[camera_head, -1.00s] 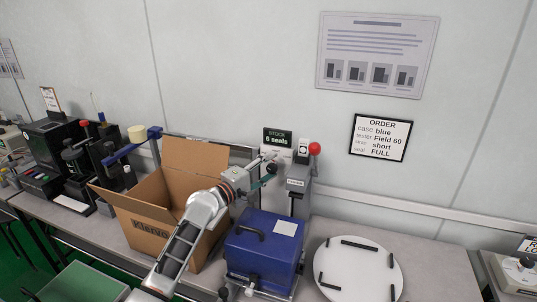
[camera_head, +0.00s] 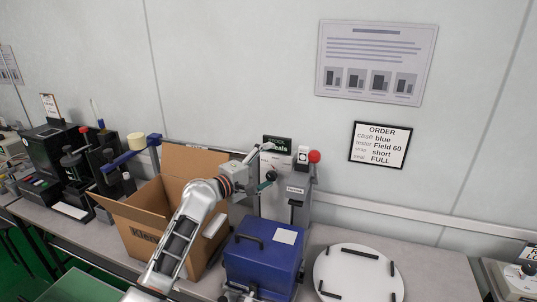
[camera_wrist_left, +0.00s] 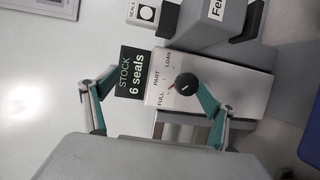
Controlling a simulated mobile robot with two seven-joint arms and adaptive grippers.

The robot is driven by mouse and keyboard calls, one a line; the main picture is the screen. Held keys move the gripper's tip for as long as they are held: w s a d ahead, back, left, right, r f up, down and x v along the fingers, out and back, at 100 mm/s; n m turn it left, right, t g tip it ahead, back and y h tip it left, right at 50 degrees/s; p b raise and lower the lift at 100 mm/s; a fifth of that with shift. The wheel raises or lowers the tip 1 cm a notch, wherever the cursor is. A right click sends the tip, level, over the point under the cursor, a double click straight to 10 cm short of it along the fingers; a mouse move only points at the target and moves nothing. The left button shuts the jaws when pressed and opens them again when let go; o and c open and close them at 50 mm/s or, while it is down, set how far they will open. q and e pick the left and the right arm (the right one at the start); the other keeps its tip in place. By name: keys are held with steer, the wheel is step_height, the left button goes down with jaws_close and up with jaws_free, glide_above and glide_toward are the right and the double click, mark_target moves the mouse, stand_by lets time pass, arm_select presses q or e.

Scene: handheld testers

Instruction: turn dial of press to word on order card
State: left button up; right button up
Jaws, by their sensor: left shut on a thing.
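The press (camera_head: 297,190) is a grey machine with a red-knobbed lever, behind the blue case. Its black dial (camera_wrist_left: 186,85) sits on a white panel printed FULL, PART and LOAN, seen sideways in the left wrist view. A small red mark at the dial's edge lies near FULL and PART; I cannot tell exactly which it points to. My right gripper is out of view.
A blue case (camera_head: 262,262) stands in front of the press. An open cardboard box (camera_head: 140,215) stands left, under my left arm. A white round turntable (camera_head: 358,275) is at the right. A STOCK 6 seals sign (camera_wrist_left: 137,78) is beside the dial panel.

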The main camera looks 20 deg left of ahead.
arm_select(q)
step_height(320, 180, up, 3)
steer(key=shift+s+a+f, duration=0.1)
steer(key=shift+a, duration=0.05)
steer(key=shift+c, duration=0.2)
steer(key=shift+s+a+r+t+p, duration=0.1)
steer(key=shift+s+r+t+p, duration=0.05)
steer(key=shift+s+p, duration=0.25)
steer(key=shift+s+a+r+t+p, duration=0.15)
steer(key=shift+s+p, duration=0.1)
steer(key=shift+s, duration=0.25)
steer(key=c, duration=0.7)
steer(key=v, duration=0.6)
steer(key=shift+s+f, duration=0.35)
steer(key=shift+d, duration=0.1)
